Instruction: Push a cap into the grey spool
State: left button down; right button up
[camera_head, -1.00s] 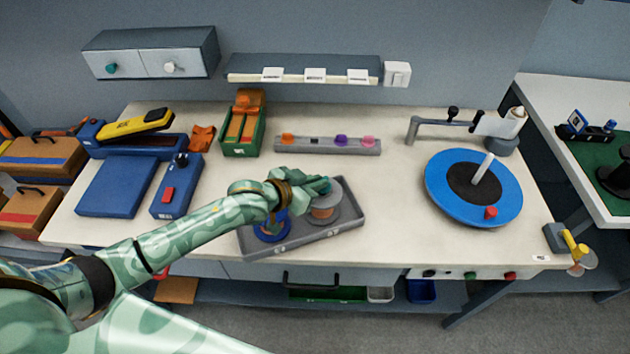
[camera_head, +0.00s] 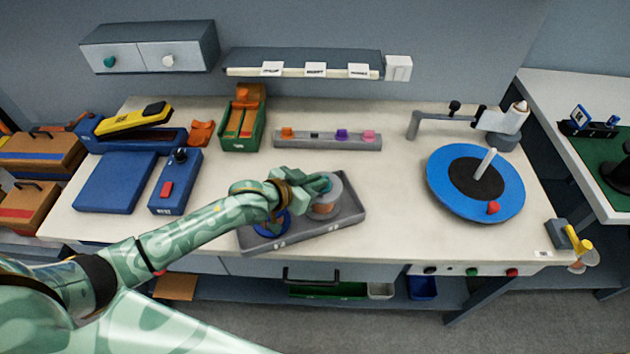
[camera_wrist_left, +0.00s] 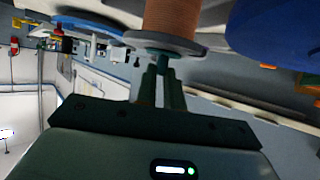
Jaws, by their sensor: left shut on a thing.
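The grey spool (camera_head: 334,192), with copper-coloured winding, stands in the right part of a grey tray (camera_head: 352,219). My left gripper (camera_head: 316,183) is at its upper flange, shut on a teal cap (camera_head: 326,184). In the left wrist view, the teal cap (camera_wrist_left: 158,61) is between my fingertips (camera_wrist_left: 161,72) and meets the middle of the grey spool's flange (camera_wrist_left: 178,44). How deep the cap sits is hidden. A blue spool (camera_head: 272,229) stands in the tray's left part, partly covered by my gripper. My right gripper is not in view.
A grey rack (camera_head: 370,146) with orange, purple and pink caps lies behind the tray. A blue turntable (camera_head: 440,185) stands at right, a blue box with a red button (camera_head: 163,203) at left. The bench between tray and turntable is clear.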

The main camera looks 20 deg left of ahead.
pick_arm(q)
jog(key=shift+s+f, duration=0.2)
jog(key=shift+f, duration=0.2)
jog(key=c, duration=1.4)
grip_release()
jog(key=shift+w, duration=0.1)
jog(key=shift+c, duration=0.2)
jog(key=shift+w+r, duration=0.1)
jog(key=shift+s+a+r, duration=0.15)
jog(key=shift+s, duration=0.05)
jog(key=p+v, duration=0.3)
jog(key=v, duration=1.3)
jog(key=shift+w, duration=0.1)
